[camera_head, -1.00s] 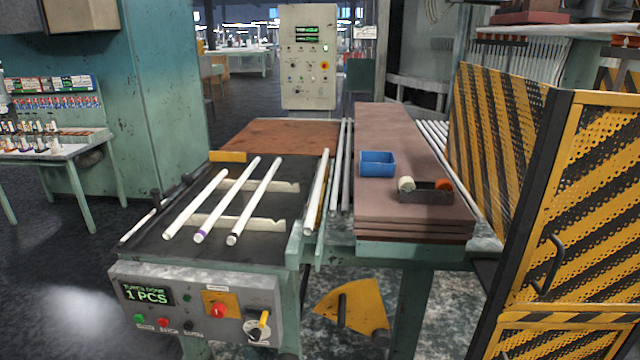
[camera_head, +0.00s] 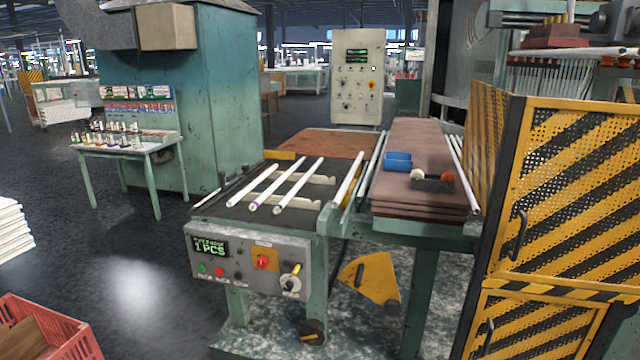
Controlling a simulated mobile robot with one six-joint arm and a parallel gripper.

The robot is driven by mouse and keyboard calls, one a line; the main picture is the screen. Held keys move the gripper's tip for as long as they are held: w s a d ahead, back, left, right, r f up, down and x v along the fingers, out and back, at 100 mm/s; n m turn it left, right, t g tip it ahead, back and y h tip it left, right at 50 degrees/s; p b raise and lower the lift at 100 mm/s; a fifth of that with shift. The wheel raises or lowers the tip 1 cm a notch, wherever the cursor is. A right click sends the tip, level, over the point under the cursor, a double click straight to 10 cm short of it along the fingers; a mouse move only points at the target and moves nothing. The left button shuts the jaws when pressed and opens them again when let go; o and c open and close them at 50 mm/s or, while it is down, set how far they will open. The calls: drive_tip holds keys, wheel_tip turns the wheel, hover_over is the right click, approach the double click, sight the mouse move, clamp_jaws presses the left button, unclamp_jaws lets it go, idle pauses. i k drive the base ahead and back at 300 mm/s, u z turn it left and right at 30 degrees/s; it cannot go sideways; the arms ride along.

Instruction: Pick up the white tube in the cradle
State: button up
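Several white tubes lie on the machine table ahead. Three of them, among them a middle white tube (camera_head: 287,182), rest side by side across notched pale cradle rails (camera_head: 312,203). Another white tube (camera_head: 347,180) lies apart to their right, along the table's right edge. I cannot tell which one the task means. The near ends of the tubes on the rails reach toward the control panel. My gripper is not in view.
A control panel (camera_head: 250,262) reading "1 PCS" fronts the table. A yellow-black mesh guard (camera_head: 575,190) blocks the right. A red crate (camera_head: 75,345) stands at lower left. Dark floor (camera_head: 130,260) is free at left.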

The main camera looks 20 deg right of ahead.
sight(337, 201)
drive_tip(key=u, duration=0.1)
drive_tip(key=k, duration=0.6)
drive_tip(key=u, duration=0.85)
drive_tip(key=i, duration=1.45)
drive_tip(key=z, duration=0.4)
